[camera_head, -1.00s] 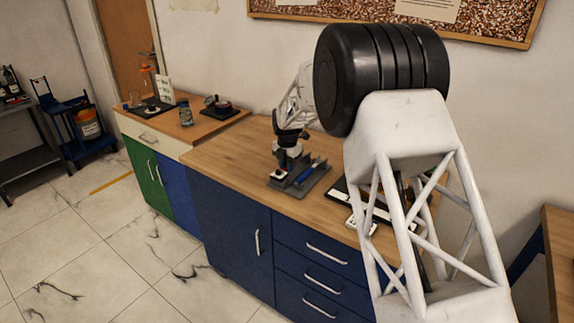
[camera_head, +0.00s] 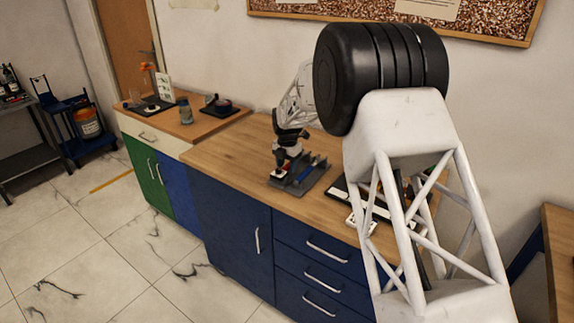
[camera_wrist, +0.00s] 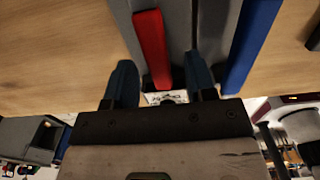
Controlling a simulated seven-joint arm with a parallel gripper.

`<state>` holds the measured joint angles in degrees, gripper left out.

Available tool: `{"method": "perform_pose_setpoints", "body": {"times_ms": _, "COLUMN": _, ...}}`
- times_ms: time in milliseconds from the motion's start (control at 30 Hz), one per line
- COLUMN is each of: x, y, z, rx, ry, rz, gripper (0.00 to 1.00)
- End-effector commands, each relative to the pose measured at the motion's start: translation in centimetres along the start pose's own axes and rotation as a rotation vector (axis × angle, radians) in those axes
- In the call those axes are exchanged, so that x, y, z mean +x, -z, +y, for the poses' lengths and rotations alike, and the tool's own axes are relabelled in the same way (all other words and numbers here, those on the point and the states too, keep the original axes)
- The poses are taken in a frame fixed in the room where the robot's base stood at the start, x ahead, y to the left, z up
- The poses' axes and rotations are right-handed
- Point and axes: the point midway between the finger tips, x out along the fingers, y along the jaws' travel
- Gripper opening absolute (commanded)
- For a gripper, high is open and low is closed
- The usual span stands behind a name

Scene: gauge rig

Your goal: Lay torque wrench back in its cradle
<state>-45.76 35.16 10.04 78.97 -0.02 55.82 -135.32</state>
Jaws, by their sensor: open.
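A grey cradle (camera_head: 305,180) with raised dividers stands on the wooden worktop, and its channels also show in the wrist view (camera_wrist: 178,25). A red-handled tool (camera_wrist: 151,45) lies in one channel. A blue-handled tool (camera_wrist: 252,40) lies in the channel to its right. I cannot tell for sure which is the torque wrench; the red one is beneath my gripper. My gripper (camera_wrist: 160,72) is open, with its two dark fingers apart on either side of the red handle's near end. In the head view my gripper (camera_head: 287,155) is low over the cradle's left side.
A dark-framed white tray (camera_head: 375,203) lies right of the cradle, partly hidden by my arm. A bottle (camera_head: 185,110) and a dark tray (camera_head: 219,109) stand on the far-left counter. Bare worktop (camera_head: 235,155) lies left of the cradle.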

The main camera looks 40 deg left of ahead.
Motion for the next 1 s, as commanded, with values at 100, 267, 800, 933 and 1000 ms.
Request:
{"method": "perform_pose_setpoints", "body": {"times_ms": 100, "x": -0.1, "y": 0.0, "z": 0.0, "rx": 0.000, "ry": 0.000, "rz": 0.000, "gripper": 0.50}}
{"method": "perform_pose_setpoints", "body": {"times_ms": 267, "x": -0.9, "y": 0.0, "z": 0.0, "rx": 0.000, "ry": 0.000, "rz": 0.000, "gripper": 0.50}}
{"method": "perform_pose_setpoints", "body": {"times_ms": 800, "x": -6.9, "y": 0.0, "z": 0.0, "rx": 0.000, "ry": -0.001, "rz": -0.001, "gripper": 0.50}}
{"method": "perform_pose_setpoints", "body": {"times_ms": 933, "x": -7.6, "y": 0.0, "z": 0.0, "rx": 0.000, "ry": 0.000, "rz": 0.000, "gripper": 0.50}}
{"method": "perform_pose_setpoints", "body": {"times_ms": 1000, "x": -7.8, "y": 0.0, "z": 0.0, "rx": 0.000, "ry": 0.000, "rz": 0.000, "gripper": 0.50}}
